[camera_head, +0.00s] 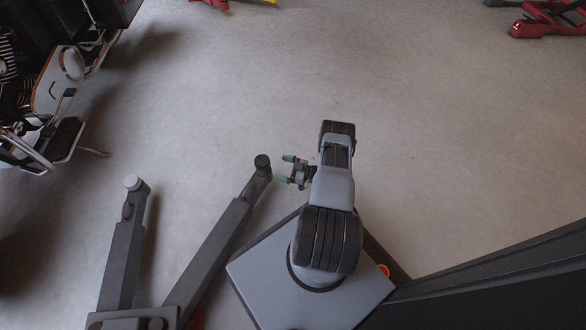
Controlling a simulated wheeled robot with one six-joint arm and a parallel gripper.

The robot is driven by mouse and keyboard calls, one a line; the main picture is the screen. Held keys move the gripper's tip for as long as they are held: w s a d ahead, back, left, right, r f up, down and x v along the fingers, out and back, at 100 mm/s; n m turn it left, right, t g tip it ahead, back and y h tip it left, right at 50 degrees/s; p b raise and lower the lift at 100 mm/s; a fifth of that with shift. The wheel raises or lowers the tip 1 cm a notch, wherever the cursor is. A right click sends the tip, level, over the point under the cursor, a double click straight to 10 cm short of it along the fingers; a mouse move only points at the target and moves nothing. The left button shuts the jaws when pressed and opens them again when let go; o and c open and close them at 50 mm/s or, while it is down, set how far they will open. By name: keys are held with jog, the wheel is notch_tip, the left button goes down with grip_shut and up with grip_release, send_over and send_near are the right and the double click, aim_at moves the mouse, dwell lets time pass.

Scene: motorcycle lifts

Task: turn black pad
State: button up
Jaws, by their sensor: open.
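The black pad (262,161) is a small round dark disc on the end of a grey lift arm (217,243), left of my arm. My gripper (285,168) has green fingertips and points left toward the pad. It is open, with nothing visible between its fingers. A short gap shows between the fingertips and the pad in this view from above. How their heights compare I cannot tell.
A second lift arm (121,245) with a white pad (133,182) lies to the left. Dark equipment (60,90) fills the upper left. Red items (545,25) stand at the upper right. The grey floor (400,90) is clear ahead.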

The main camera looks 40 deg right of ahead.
jog(key=shift+v, duration=2.15)
jog(key=shift+p, duration=0.3)
